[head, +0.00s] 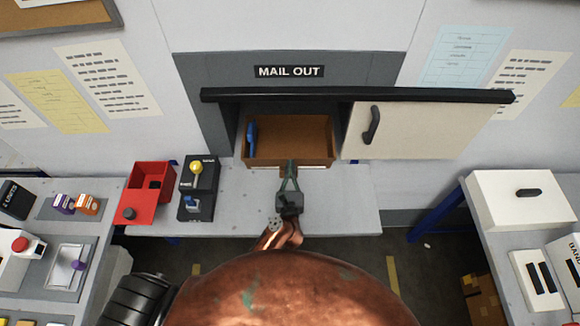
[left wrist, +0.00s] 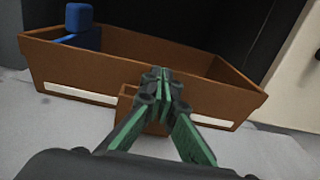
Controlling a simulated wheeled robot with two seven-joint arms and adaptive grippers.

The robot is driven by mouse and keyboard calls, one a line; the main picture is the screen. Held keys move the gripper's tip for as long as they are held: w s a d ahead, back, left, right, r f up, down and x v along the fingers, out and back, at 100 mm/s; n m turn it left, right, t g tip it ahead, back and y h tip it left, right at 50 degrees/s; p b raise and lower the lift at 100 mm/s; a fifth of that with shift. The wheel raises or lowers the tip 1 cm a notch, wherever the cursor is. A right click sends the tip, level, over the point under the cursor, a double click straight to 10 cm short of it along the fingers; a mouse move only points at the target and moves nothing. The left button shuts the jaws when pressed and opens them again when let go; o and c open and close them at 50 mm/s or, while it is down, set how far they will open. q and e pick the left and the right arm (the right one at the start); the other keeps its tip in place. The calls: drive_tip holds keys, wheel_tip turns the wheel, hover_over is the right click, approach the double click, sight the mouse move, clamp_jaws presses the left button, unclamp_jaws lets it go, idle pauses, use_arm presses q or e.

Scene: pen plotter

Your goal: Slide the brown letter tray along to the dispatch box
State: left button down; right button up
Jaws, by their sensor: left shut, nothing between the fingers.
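The brown letter tray (head: 300,131) sits in the dark opening under the MAIL OUT sign, with a blue item (head: 251,137) inside at its left. In the left wrist view the tray's front wall (left wrist: 215,110) with a white strip faces me, and the blue item (left wrist: 82,28) shows at the left. My left gripper (head: 290,165) is shut and empty at the middle of the tray's front, close to or touching it; it also shows in the left wrist view (left wrist: 160,78), in front of a small brown tab. My right gripper is not in view.
A pale sliding door (head: 408,130) with a black handle hangs from a black rail (head: 360,96), right of the opening. A red box (head: 147,193) and a black control box (head: 197,188) with a yellow knob stand left on the grey counter. The counter right of my gripper is clear.

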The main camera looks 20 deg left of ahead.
use_arm(q)
drive_tip(key=shift+w, duration=0.15)
hover_over(291, 145)
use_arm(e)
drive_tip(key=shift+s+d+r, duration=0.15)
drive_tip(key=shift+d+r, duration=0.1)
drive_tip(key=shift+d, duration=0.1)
